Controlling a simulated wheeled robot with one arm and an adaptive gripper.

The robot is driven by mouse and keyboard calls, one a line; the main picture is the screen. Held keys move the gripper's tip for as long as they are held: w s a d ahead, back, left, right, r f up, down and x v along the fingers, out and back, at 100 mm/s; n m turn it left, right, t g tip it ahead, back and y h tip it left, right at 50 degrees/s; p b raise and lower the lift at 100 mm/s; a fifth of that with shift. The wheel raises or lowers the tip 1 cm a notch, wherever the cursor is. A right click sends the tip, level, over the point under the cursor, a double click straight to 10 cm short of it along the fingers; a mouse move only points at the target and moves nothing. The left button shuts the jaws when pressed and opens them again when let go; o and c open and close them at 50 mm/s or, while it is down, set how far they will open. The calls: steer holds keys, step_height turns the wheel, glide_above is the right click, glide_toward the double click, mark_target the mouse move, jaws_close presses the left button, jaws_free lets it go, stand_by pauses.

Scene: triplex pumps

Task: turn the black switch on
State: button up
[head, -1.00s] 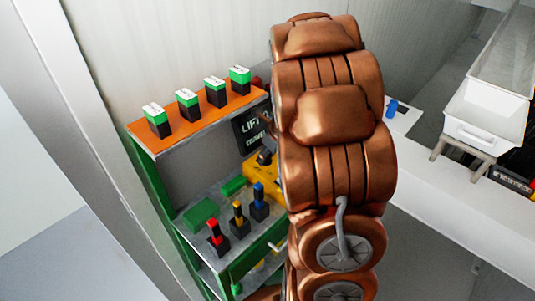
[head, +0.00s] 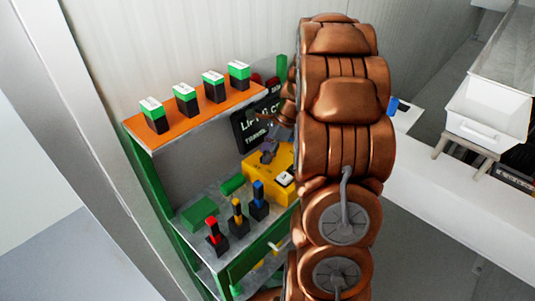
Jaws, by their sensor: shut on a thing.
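A yellow box (head: 262,178) stands on the grey shelf of the green stand, partly behind my arm. My gripper (head: 268,149) is small and dark in the head view, reaching down at the top of the yellow box from behind my copper arm. It is shut on what seems to be the black switch there. The switch itself is mostly hidden by the jaws, and I cannot tell its position. A small white-topped part (head: 285,179) shows on the near side of the yellow box.
An orange shelf (head: 165,135) carries several green, black and white blocks. A black sign (head: 247,128) stands behind the yellow box. Red (head: 213,233), yellow (head: 237,213) and blue (head: 258,197) levers stand on the lower shelf. A blue object (head: 392,106) lies right of my arm.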

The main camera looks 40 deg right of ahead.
steer(key=shift+n+g+b, duration=0.3)
steer(key=shift+n+b, duration=0.05)
steer(key=shift+n, duration=0.55)
steer(key=o, duration=1.1)
steer(key=shift+o, duration=0.2)
